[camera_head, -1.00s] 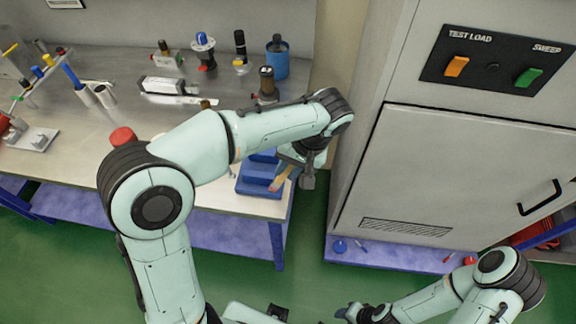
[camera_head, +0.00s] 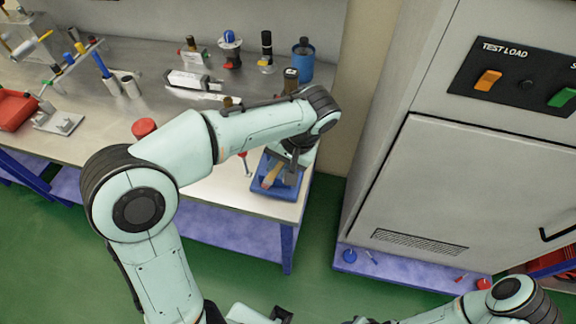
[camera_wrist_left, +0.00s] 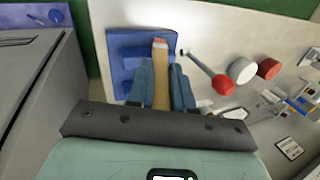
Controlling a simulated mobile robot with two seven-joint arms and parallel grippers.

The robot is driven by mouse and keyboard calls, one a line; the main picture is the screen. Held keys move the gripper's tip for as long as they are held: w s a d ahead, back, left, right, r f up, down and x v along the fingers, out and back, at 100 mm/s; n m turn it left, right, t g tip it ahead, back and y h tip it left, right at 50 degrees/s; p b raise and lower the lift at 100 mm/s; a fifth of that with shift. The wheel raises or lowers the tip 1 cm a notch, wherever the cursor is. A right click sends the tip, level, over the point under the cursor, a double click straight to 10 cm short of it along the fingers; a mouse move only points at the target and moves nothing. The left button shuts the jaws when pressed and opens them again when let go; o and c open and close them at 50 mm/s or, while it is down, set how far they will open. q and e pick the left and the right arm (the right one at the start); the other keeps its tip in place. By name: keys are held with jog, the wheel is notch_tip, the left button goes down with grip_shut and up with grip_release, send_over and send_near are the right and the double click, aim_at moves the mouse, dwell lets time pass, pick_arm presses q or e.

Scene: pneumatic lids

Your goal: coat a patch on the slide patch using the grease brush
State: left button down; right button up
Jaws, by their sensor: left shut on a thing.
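My left gripper (camera_head: 282,172) is shut on the grease brush (camera_head: 271,176), which has a flat tan handle and a reddish tip. The brush also shows between the blue-grey fingers in the left wrist view (camera_wrist_left: 161,80). Its tip is over a blue stepped block (camera_head: 288,190) at the front right corner of the bench. That block, also in the left wrist view (camera_wrist_left: 127,45), may bear the slide patch; no separate patch can be made out. I cannot tell whether the tip touches it. My right gripper is cut off below the head view.
A red-handled tool (camera_wrist_left: 212,80) is beside the block. A red-capped container (camera_head: 144,129) and several bottles, including a blue canister (camera_head: 300,62), stand on the bench (camera_head: 215,197). A tall grey cabinet (camera_head: 450,190) stands to the right, across a gap.

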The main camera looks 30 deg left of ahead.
pick_arm(q)
jog(key=shift+s+a+f, duration=0.1)
jog(key=shift+s+a, duration=0.05)
jog(key=shift+a, duration=0.5)
jog(key=w+d+p, duration=0.1)
jog(key=d, duration=0.6)
jog(key=shift+w+d+p, duration=0.25)
jog(key=shift+w+p, duration=0.1)
jog(key=shift+w, duration=0.05)
pick_arm(e)
jog(key=shift+w+r, duration=0.8)
jog(key=shift+r, duration=0.25)
